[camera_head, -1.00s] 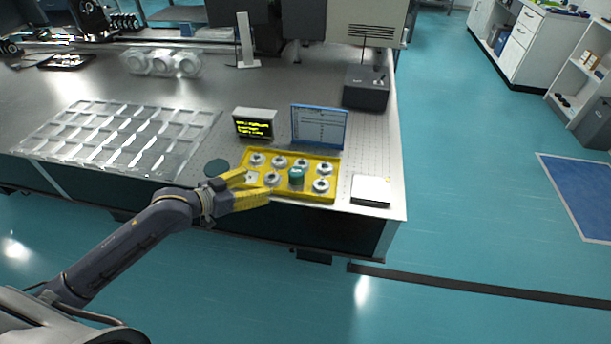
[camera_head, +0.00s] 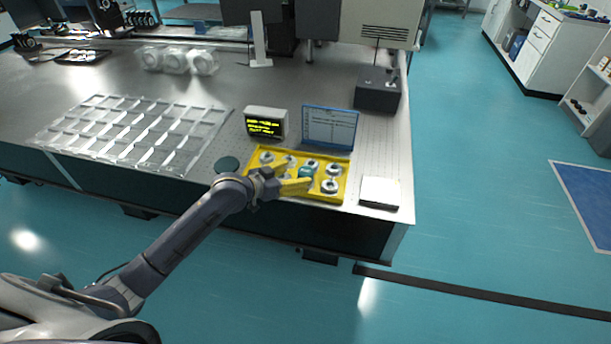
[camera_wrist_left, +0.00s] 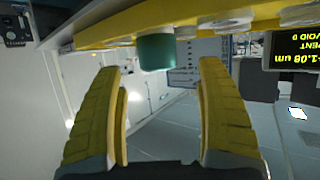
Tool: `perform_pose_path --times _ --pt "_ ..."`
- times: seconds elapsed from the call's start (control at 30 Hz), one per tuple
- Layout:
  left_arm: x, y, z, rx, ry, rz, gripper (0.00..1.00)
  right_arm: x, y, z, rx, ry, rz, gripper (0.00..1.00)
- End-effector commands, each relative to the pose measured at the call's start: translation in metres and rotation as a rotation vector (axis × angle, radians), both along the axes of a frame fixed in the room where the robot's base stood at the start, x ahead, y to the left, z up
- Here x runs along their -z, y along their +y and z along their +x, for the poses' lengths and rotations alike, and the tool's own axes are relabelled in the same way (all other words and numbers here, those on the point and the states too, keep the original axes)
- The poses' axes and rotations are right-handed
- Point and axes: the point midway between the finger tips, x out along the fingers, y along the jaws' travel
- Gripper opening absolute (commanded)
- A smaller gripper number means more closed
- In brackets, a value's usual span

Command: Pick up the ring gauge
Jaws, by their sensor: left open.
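A yellow tray (camera_head: 321,199) near the table's front edge holds several silver-white ring-shaped pieces (camera_head: 331,186) and one short teal-green cylinder (camera_head: 306,172). I cannot tell for sure which of these is the ring gauge. My left gripper (camera_head: 298,174) reaches over the tray from the left, its yellow fingers open and pointing at the green cylinder. In the left wrist view the picture is upside down. The green cylinder (camera_wrist_left: 157,51) shows just beyond and between the spread fingertips, with nothing gripped. My left fingers hide some pieces. My right gripper is not in view.
Behind the tray stand a small display with yellow text (camera_head: 265,124) and a blue-framed screen (camera_head: 330,126). A white square pad (camera_head: 379,193) lies to the right, a dark disc (camera_head: 227,164) to the left. A clear compartment tray (camera_head: 130,135) lies further left.

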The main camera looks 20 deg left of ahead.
Motion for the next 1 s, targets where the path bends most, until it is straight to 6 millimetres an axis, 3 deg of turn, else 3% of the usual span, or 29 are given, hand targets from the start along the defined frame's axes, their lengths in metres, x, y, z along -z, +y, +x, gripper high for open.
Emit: perform_pose_path --times 0.4,0.8,1.0 --pt "0.017 -0.023 0.033 -0.001 -0.001 -0.003 0.73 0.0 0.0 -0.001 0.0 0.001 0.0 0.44" --pt "0.02 -0.026 0.039 0.0 0.0 -0.001 0.73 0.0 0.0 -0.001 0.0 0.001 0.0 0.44" --pt "0.02 -0.026 0.039 0.0 0.0 -0.001 0.52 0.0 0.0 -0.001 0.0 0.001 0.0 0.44"
